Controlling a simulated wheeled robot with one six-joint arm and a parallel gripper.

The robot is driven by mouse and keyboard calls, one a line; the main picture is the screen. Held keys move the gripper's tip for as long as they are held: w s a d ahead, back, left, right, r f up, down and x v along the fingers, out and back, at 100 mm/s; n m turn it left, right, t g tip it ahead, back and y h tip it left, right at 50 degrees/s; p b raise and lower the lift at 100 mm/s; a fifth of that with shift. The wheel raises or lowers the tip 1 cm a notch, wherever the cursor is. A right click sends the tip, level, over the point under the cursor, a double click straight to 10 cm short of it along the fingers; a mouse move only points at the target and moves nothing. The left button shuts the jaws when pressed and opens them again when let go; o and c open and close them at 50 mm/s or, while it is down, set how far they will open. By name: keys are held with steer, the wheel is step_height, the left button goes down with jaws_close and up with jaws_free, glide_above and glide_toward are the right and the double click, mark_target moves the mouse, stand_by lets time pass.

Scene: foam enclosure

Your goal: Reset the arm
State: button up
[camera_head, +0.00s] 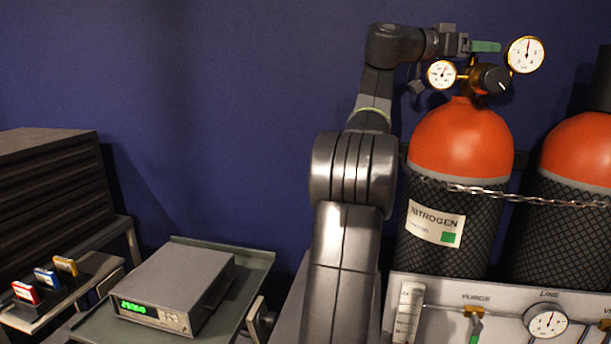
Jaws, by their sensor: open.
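My arm rises from the bottom middle and bends right at the top. My gripper (487,46) is at the upper right, just above the regulator (481,78) of the nitrogen cylinder. A green fingertip points right, toward the right-hand gauge (526,55). The gripper is open, and I see nothing held in it. The left-hand gauge (442,74) sits just below the gripper. I cannot tell whether the fingers touch the regulator.
An orange-topped nitrogen cylinder (461,140) stands chained beside another cylinder (580,150). A valve panel (510,286) is in front. A grey meter (175,285) sits on a tray at lower left, near a dark drawer unit (50,190).

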steer(key=shift+r+m+g+y+p, duration=0.2)
steer(key=shift+m+g+p, duration=1.1)
steer(key=shift+g+p, duration=0.85)
steer(key=shift+r+m+g+y+p, duration=0.1)
steer(key=shift+m+g+y+p, duration=0.1)
steer(key=shift+m+g+p, duration=1.55)
steer(key=m+g+y+p, duration=0.1)
steer(key=g+p, duration=0.1)
steer(key=p, duration=0.3)
steer(key=m+g+y+p, duration=0.1)
steer(key=g+p, duration=0.2)
steer(key=p, duration=0.1)
steer(key=shift+m+p, duration=0.25)
steer(key=shift+p, duration=0.1)
steer(key=shift+f+m+g+y+p, duration=0.25)
steer(key=shift+m+g+y+p, duration=0.35)
steer(key=shift+p, duration=0.55)
